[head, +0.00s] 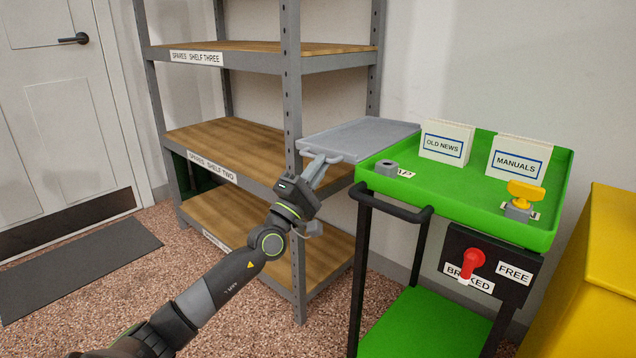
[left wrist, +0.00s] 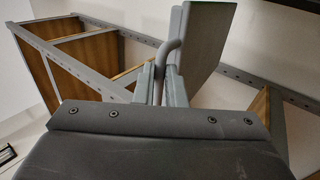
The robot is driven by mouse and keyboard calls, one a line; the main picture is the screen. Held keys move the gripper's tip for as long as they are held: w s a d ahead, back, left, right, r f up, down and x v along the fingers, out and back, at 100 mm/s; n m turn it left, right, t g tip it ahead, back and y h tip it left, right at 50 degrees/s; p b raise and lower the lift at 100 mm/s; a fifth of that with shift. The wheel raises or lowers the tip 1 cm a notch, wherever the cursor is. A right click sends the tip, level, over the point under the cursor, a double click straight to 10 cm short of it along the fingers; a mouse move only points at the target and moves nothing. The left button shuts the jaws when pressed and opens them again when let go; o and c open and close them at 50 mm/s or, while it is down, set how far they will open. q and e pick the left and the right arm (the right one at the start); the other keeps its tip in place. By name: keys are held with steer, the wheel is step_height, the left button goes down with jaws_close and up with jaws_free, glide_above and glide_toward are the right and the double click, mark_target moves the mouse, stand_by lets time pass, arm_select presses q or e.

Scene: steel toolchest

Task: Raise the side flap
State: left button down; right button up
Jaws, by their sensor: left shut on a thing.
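The side flap (head: 362,137) is a grey panel at the left side of the green trolley's top tray (head: 450,200). In the head view it sticks out to the left and looks roughly level with the tray rim. A grey bar handle (head: 322,157) is on its outer edge. My left gripper (head: 317,168) is shut on this handle. In the left wrist view, the fingers (left wrist: 161,84) close around the bent handle (left wrist: 170,52) beside the flap (left wrist: 210,38). Any support under the flap is hidden. My right gripper is in neither view.
A steel shelf rack (head: 291,100) stands close behind and left of my left arm. The tray holds cards (head: 446,142), a nut-like part (head: 387,168) and a yellow knob (head: 526,193). A red brake lever (head: 472,263) is on the trolley front. A yellow cabinet (head: 595,270) stands right.

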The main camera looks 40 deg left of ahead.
arm_select(q)
steer(key=shift+r+m+h, duration=0.3)
steer(key=shift+m+h, duration=0.2)
steer(key=shift+m, duration=0.1)
steer(key=c, duration=1.8)
jaws_free()
steer(key=shift+o, duration=0.2)
steer(key=shift+f, duration=0.15)
steer(key=v, duration=1.7)
steer(key=shift+s, duration=0.15)
